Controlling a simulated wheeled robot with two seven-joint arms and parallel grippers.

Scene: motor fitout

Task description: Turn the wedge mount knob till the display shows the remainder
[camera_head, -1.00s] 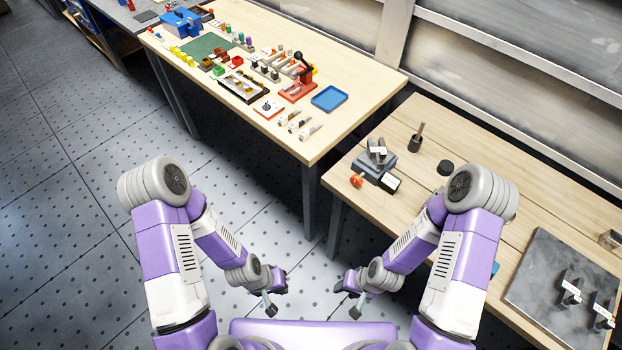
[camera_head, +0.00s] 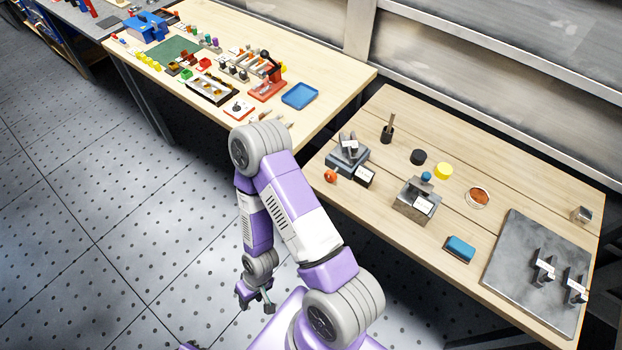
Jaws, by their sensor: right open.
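A dark grey mount (camera_head: 347,158) with upright light-grey pieces on top stands at the left of the near wooden table. An orange knob (camera_head: 330,176) sits at its front left. A small black box with a white face (camera_head: 365,175), which looks like the display, sits at its front right. Its reading is too small to make out. My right gripper (camera_head: 255,300) is open and empty, low over the floor, apart from and left of the table. A dark tip at the bottom edge may be my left gripper (camera_head: 191,346); its jaws cannot be made out.
A metal block with a blue knob (camera_head: 415,200), a blue item (camera_head: 460,248), a yellow disc (camera_head: 443,171), a black disc (camera_head: 418,157) and a grey plate (camera_head: 530,270) share the table (camera_head: 480,160). A longer table with a blue tray (camera_head: 300,95) stands beyond.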

